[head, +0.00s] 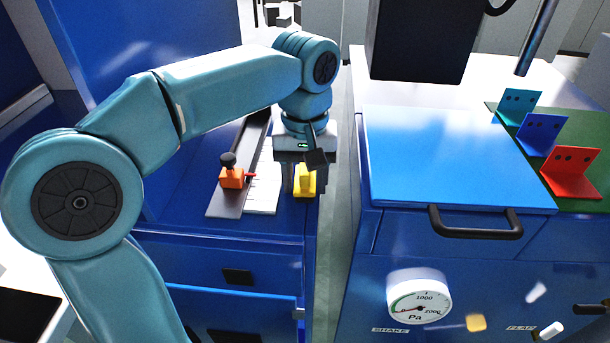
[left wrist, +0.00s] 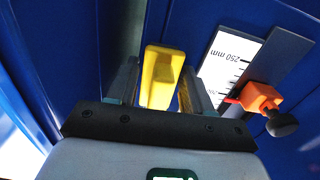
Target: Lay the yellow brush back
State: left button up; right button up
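The yellow brush (head: 306,181) is at the right edge of the blue cabinet top, beside the white scale strip. In the left wrist view the yellow brush (left wrist: 162,76) lies lengthwise between the two fingers. My left gripper (head: 303,172) points down over it, and its fingers partly hide it in the head view. In the left wrist view my left gripper (left wrist: 158,88) has a finger on each side of the brush, with narrow gaps showing, so it looks open. My right gripper is not recognisable in either view.
An orange slider with a black knob (head: 232,177) sits on the grey rail, left of the white scale (head: 264,190). Right of a floor gap stands another blue cabinet with a handled lid (head: 460,160), a gauge (head: 419,296) and coloured brackets (head: 570,172).

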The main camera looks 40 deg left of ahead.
pick_arm(q)
jog(key=shift+o, duration=0.6)
jog(key=shift+b, duration=0.3)
notch_tip(320, 180, up, 17)
jog(key=p, duration=0.5)
jog(key=shift+w+d+f+p, duration=0.15)
jog(key=shift+w+f+p, duration=0.05)
jog(key=shift+w+p, duration=0.2)
jog(key=shift+r, duration=0.1)
